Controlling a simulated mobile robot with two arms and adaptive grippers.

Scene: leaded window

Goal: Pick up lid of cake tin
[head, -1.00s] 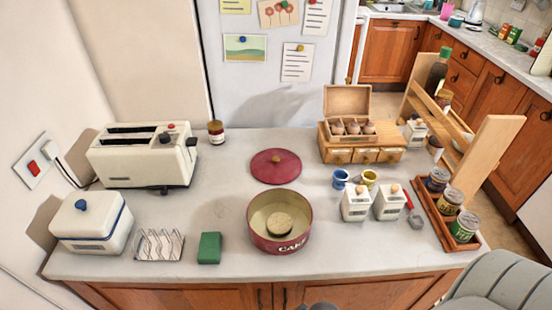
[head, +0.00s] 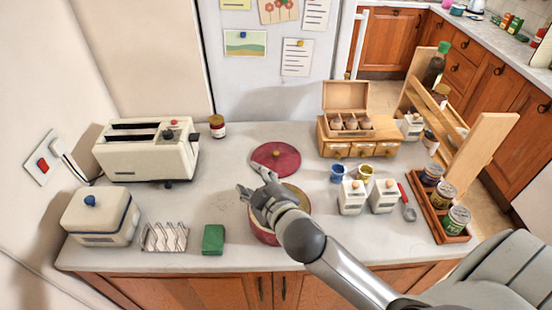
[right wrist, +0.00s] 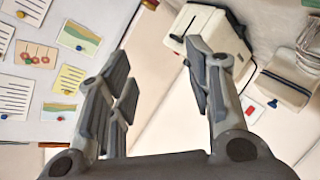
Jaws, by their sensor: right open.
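The cake tin lid (head: 284,160) is a flat dark red disc with a gold knob, lying on the counter behind the tin. The red cake tin (head: 261,233) stands open on the counter, largely hidden by my right arm. My right gripper (head: 252,182) is above the tin, in front and to the left of the lid, open and empty. In the right wrist view its fingers (right wrist: 160,75) are spread with nothing between them; the lid does not show there. My left gripper is not in view.
A cream toaster (head: 147,160) stands at the left, with a bread bin (head: 100,225), toast rack (head: 164,237) and green block (head: 213,239) in front. To the right are an egg box (head: 350,140), white canisters (head: 352,197) and a wooden rack (head: 484,150). Bare counter lies left of the lid.

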